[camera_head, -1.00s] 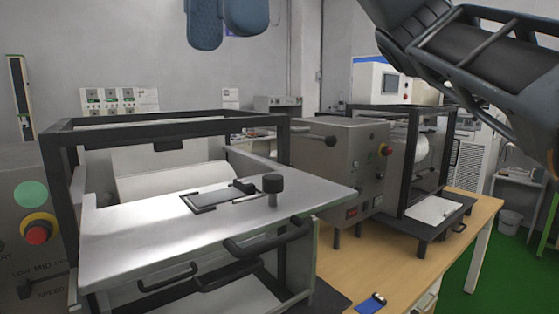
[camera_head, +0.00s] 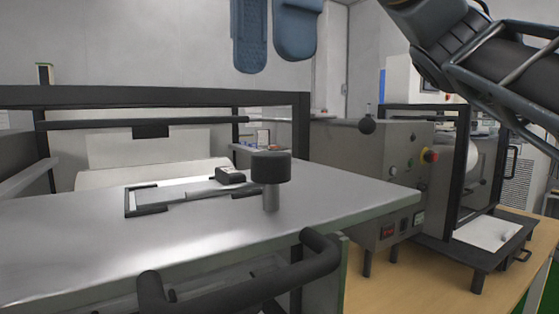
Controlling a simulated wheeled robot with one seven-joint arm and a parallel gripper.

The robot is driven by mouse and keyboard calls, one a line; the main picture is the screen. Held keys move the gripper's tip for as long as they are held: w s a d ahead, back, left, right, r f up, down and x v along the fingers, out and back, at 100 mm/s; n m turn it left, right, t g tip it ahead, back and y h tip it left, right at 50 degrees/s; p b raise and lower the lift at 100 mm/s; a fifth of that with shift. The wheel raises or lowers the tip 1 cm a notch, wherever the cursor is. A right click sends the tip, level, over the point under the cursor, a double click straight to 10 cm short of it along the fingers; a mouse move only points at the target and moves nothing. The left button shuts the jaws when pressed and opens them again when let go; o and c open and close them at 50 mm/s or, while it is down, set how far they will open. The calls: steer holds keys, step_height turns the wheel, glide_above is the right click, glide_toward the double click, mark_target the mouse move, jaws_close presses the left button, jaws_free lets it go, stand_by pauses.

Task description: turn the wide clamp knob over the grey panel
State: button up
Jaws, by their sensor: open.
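The wide clamp knob (camera_head: 271,167) is a black, squat cylinder on a short grey post. It stands upright over the grey panel (camera_head: 345,198), a flat metal plate on top of the machine. A dark flat bracket (camera_head: 165,199) with a small black block (camera_head: 230,175) lies on the panel just left of the knob. My gripper (camera_head: 272,52) shows at the top of the picture as two blue fingers pointing down. They are apart, with nothing between them. The gripper is above the knob in the picture, with a clear gap; the depth between them is hard to judge.
A black frame bar (camera_head: 150,97) crosses behind the panel. A thick black handle (camera_head: 245,285) juts out at the panel's front.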

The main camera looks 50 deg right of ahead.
mark_target(271, 154)
steer(key=shift+w+d+f, duration=0.1)
steer(key=shift+d+f, duration=0.05)
steer(key=shift+f, duration=0.25)
step_height(271, 154, down, 7)
steer(key=shift+f+b, duration=0.15)
steer(key=shift+b, duration=0.25)
steer(key=c, duration=1)
